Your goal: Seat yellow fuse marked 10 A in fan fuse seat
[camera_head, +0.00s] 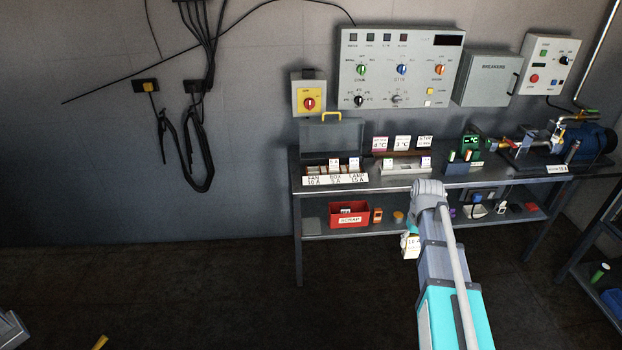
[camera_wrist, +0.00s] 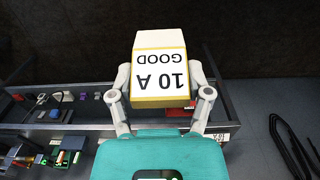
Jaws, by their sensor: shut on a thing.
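My gripper (camera_wrist: 160,103) is shut on a yellow fuse (camera_wrist: 160,66) with a white label that reads "10 A GOOD", upside down in the wrist view. In the head view the fuse (camera_head: 411,244) hangs at the end of my arm, in front of the bench and below its top. The fuse block (camera_head: 335,180) stands at the left of the bench top, with labels for FAN 10 A, BOX 5 A and LAMP 10 A. The fan fuse seat (camera_head: 313,180) is its left position. The inside of that seat is too small to make out. The fuse is apart from the block.
The bench (camera_head: 297,213) has a lower shelf with a red scrap bin (camera_head: 349,216). An open grey box (camera_head: 331,136) stands behind the fuse block. A white rack with cards (camera_head: 405,168) stands to its right. A pump (camera_head: 590,139) is at the right end. The floor before the bench is clear.

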